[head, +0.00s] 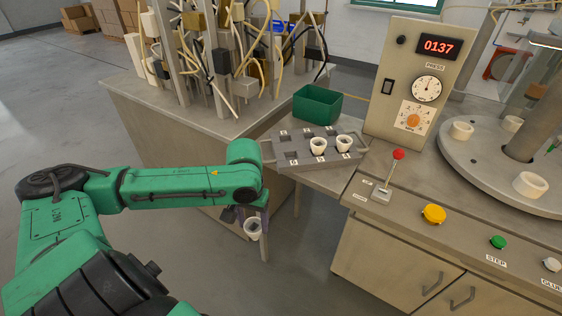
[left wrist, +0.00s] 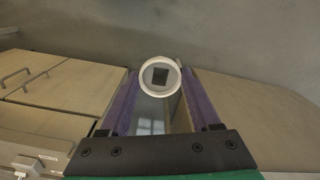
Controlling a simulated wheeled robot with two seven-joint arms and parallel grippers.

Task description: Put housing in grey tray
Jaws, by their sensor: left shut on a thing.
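My left gripper (head: 246,214) is shut on a white cup-shaped housing (head: 253,229) and holds it below the table tops, in front of the gap between the bench and the cabinet. In the left wrist view the housing (left wrist: 160,76) is a round white ring with a dark square inside, between the purple finger pads of the gripper (left wrist: 156,92). The grey tray (head: 290,156) lies beyond and to the right of the gripper, with several square pockets. Two white housings (head: 318,146) (head: 344,143) stand in its right pockets. My right gripper is not in view.
A green bin (head: 317,104) stands behind the tray. A press panel (head: 416,80) reading 0137 and a red-knobbed lever (head: 398,155) are to the right. A turntable (head: 480,166) with several white rings is at far right. Cables and posts crowd the left bench (head: 150,115).

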